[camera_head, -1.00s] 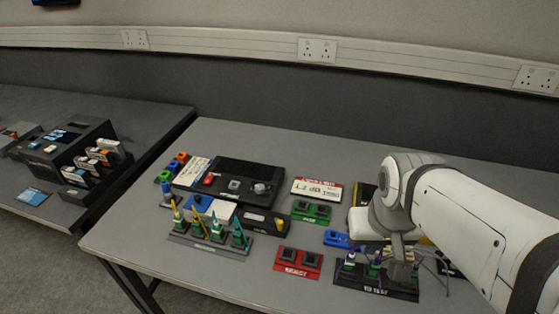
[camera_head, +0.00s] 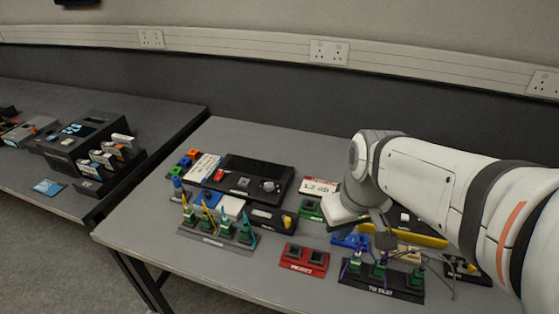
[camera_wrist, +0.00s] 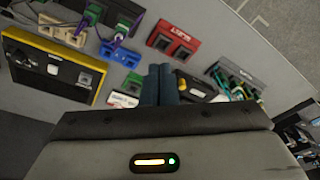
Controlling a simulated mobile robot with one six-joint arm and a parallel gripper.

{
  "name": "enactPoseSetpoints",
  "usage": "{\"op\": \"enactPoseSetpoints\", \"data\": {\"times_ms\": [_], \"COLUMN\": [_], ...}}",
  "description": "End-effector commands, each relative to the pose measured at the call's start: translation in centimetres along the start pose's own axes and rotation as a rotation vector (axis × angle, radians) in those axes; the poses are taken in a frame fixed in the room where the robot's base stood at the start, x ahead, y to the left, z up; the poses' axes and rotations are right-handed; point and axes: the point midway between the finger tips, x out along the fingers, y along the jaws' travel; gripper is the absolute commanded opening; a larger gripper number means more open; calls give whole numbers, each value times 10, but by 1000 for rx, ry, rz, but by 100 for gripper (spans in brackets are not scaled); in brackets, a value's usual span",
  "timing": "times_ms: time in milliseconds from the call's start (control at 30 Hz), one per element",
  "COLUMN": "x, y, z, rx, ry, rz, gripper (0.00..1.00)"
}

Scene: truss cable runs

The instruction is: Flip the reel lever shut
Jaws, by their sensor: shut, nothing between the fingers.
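A small black box (camera_head: 262,216) with a yellow lever-like piece (camera_head: 287,222) at its right end stands on the table; I take this to be the reel and its lever. The box also shows in the wrist view (camera_wrist: 199,88), just right of my fingers, with the yellow piece (camera_wrist: 182,80) close beside them. I cannot tell the lever's exact angle. My gripper (camera_wrist: 160,68) is shut and empty, its two blue-grey fingers side by side above the table. No contact with the lever is visible. In the head view my arm hides part of the table.
A red block (camera_head: 304,260), a blue block (camera_head: 350,241) and a black rack of cabled connectors (camera_head: 382,284) stand near. A green block (camera_wrist: 132,84) and a yellow-edged black case (camera_wrist: 56,70) lie left of my fingers in the wrist view. Another connector rack (camera_head: 215,240) stands at left.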

Motion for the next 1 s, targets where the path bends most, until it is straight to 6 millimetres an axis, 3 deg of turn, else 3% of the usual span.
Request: {"op": "enactPoseSetpoints", "data": {"times_ms": [300, 500, 700, 1000], "x": [45, 74, 87, 88], "y": [-34, -57, -68, -69], "z": [-105, -152, -172, -173], "rx": [-769, -1147, -1317, -1339], "ry": [2, 68, 115, 120], "rz": [-212, -315, -356, -360], "gripper": [0, 0, 0, 0]}}
